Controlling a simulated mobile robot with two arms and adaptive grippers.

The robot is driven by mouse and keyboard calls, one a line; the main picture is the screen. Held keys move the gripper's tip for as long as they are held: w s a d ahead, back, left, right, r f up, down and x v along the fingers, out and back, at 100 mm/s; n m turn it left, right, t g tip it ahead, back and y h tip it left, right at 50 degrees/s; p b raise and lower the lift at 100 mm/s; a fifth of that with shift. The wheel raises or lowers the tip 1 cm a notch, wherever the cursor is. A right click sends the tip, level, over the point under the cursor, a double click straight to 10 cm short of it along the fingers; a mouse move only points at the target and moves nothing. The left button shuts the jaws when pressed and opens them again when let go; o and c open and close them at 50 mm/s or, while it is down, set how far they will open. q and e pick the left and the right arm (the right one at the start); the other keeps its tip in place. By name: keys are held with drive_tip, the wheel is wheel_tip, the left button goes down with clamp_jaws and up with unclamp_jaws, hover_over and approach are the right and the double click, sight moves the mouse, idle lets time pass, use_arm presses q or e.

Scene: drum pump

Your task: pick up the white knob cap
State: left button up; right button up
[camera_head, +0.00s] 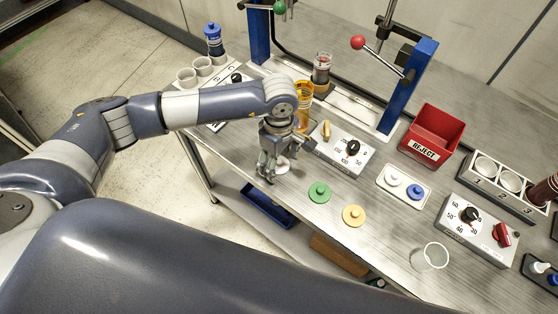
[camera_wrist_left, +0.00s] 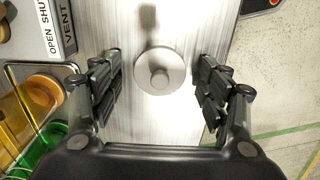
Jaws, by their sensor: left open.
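A white knob cap (camera_wrist_left: 160,70), a round disc with a small knob on top, lies on the metal bench in the left wrist view. In the head view it shows partly (camera_head: 283,165), the rest hidden behind my left gripper (camera_head: 270,170). In the left wrist view my left gripper (camera_wrist_left: 160,95) is open, with one finger on each side of the cap and clear gaps to it. The fingers hold nothing. A second white cap (camera_head: 394,178) sits beside a blue cap (camera_head: 416,191) on a small tray (camera_head: 403,202). My right gripper is not in view.
A dial box (camera_head: 343,159) and an orange container (camera_head: 304,95) stand close to the gripper. A red reject bin (camera_head: 432,134) and a clear cup (camera_head: 430,257) are farther right.

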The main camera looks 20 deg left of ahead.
use_arm(q)
drive_tip(key=c, duration=0.8)
drive_tip(key=shift+o, duration=0.2)
